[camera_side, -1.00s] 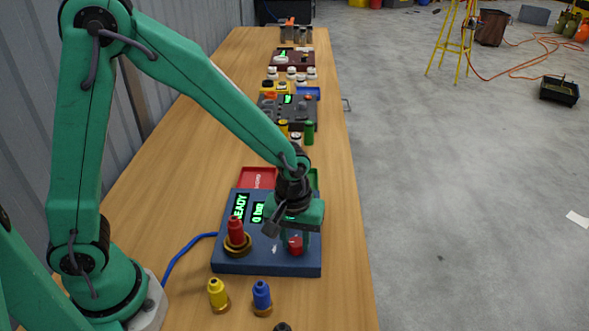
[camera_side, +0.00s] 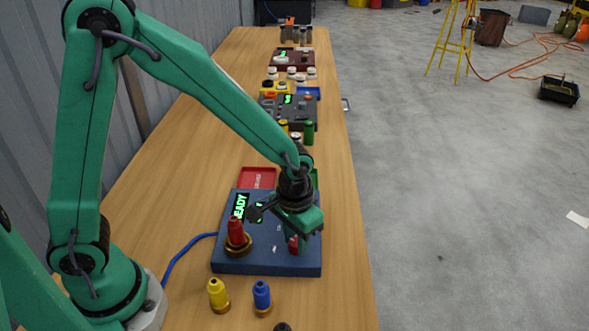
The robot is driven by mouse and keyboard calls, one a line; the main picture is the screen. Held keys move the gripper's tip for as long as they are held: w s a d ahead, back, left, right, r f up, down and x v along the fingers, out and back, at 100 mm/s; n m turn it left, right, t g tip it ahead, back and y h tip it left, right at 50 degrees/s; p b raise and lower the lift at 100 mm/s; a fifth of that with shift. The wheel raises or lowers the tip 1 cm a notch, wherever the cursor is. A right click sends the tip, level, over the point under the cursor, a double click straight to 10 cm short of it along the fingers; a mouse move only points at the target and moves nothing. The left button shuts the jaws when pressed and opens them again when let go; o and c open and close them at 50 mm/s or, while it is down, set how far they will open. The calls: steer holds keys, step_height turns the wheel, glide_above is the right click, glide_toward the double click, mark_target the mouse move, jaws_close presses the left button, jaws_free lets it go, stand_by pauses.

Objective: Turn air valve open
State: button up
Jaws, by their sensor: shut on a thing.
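The blue control box (camera_side: 265,263) sits on the bench with a lit display reading READY (camera_side: 240,206); a second display beside it is mostly hidden by my gripper. A small red knob (camera_side: 294,243), which looks like the air valve, is at the right front of the box's top. My gripper (camera_side: 297,240) is over it, shut on it, and hides part of it. A red extinguisher-like bottle (camera_side: 236,231) stands upright in a brass ring at the box's left front.
A yellow bottle (camera_side: 218,294) and a blue bottle (camera_side: 262,297) stand in front of the box. A red tray (camera_side: 258,177) lies behind it, and a blue cable (camera_side: 185,253) runs left. More panels and bottles line the far bench.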

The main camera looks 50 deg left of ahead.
mark_target(296, 241)
steer(key=m, duration=0.5)
steer(key=shift+a, duration=0.2)
steer(key=m, duration=0.5)
steer(key=shift+f+m+g, duration=0.1)
steer(key=shift+m+g, duration=0.2)
steer(key=shift+w, duration=0.1)
steer(key=o, duration=1)
steer(key=shift+d, duration=0.1)
steer(key=shift+w+r, duration=0.1)
steer(key=shift+r, duration=3.85)
